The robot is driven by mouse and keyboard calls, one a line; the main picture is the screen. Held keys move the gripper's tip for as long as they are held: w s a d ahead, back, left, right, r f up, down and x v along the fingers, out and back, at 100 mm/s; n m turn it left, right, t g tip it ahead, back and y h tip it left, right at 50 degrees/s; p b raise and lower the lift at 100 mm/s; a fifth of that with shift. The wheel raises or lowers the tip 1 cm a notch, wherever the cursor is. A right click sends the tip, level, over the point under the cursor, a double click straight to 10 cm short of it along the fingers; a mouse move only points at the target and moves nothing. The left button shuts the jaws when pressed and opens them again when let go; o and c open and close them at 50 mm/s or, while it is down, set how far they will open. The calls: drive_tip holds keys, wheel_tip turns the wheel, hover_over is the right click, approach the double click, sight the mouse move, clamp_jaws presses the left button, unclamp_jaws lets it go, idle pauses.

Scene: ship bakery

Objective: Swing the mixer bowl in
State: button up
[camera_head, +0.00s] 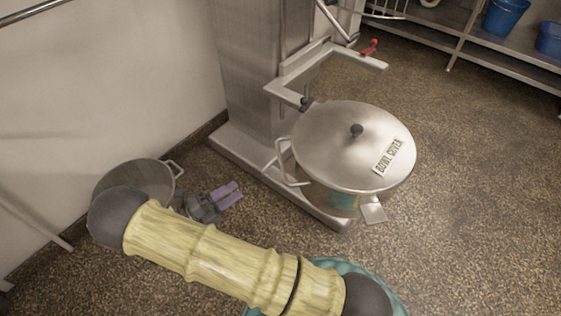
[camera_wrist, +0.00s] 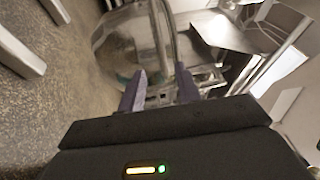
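The mixer bowl (camera_head: 330,198) is a steel bowl under a lid marked "BOWL COVER" (camera_head: 330,140). It stands out to the right of the mixer's column (camera_head: 262,70), beside the bracket arm (camera_head: 310,65). A bent bar handle (camera_head: 282,165) sticks out from the bowl's left side. My gripper (camera_head: 238,189), with purple fingers, is left of this handle and apart from it, pointing towards it. In the wrist view the fingers (camera_wrist: 160,70) are spread and empty, with the handle bar (camera_wrist: 160,30) beyond the gap and the bowl (camera_wrist: 115,45) behind.
A steel pot (camera_head: 150,172) with a side handle stands by the wall at left, partly behind my arm. A red-knobbed lever (camera_head: 370,47) sits on the bracket. A metal shelf (camera_head: 500,62) with blue buckets (camera_head: 505,17) is at top right. The floor right of the bowl is clear.

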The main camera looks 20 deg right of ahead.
sight(281, 160)
drive_tip(key=b+x, duration=0.4)
drive_tip(key=x, duration=1.2)
drive_tip(key=shift+d, duration=0.35)
clamp_jaws()
